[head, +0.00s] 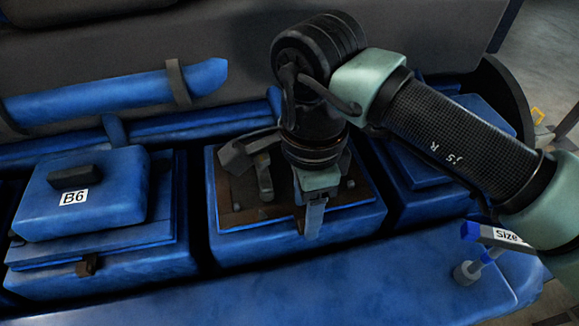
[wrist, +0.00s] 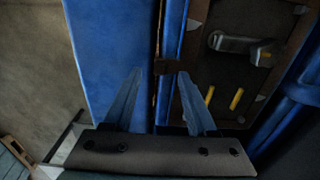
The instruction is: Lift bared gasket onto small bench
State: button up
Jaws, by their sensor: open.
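The bared gasket (head: 232,215) looks like a thin brown sheet or rim on top of the middle blue engine block, where the cover is off. In the wrist view its brown edge (wrist: 198,18) runs along the block top, and a small dark brown tab (wrist: 170,66) sticks out at the side. My gripper (head: 313,234) points down at the near edge of this block. In the wrist view my gripper (wrist: 161,73) is open, with the tab between or just beyond its fingertips; contact cannot be told. I cannot make out the small bench.
A closed blue cover labelled B6 (head: 90,195) sits on the block to the left. A dark lever-like part (head: 262,175) stands on the middle block. Grey floor shows at upper right.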

jog(key=shift+f+p, duration=0.3)
jog(key=shift+f, duration=1.05)
grip_shut()
dwell(0.3)
